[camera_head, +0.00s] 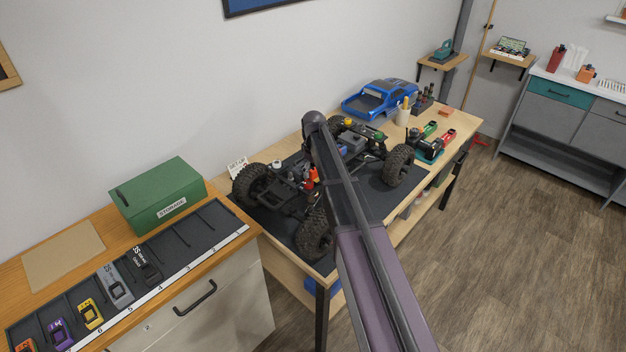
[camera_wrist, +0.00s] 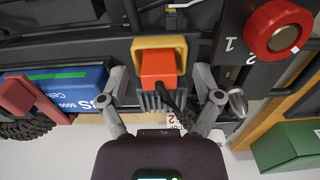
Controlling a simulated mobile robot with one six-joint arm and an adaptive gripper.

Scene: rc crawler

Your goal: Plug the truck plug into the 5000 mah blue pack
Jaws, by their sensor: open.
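The blue pack (camera_wrist: 60,88), with "5000" on its label, lies at the left of the wrist view. A dark red connector piece (camera_wrist: 30,98) sits at its left end. An orange plug (camera_wrist: 158,68) with a black cable sits against a yellow housing (camera_wrist: 160,45) in the middle; I cannot tell how deep it is seated. My gripper (camera_wrist: 162,80) is open, one finger on each side of the orange plug, with visible gaps. The truck (camera_head: 320,185) stands on a dark mat in the head view, where my arm hides my gripper.
A red round knob (camera_wrist: 278,30) with marks 1 and 2 is right of the plug. A green storage box (camera_head: 160,195) and a tray of packs (camera_head: 190,240) are on the left cabinet. A blue truck body (camera_head: 378,98) stands at the bench's far end. Floor at right is clear.

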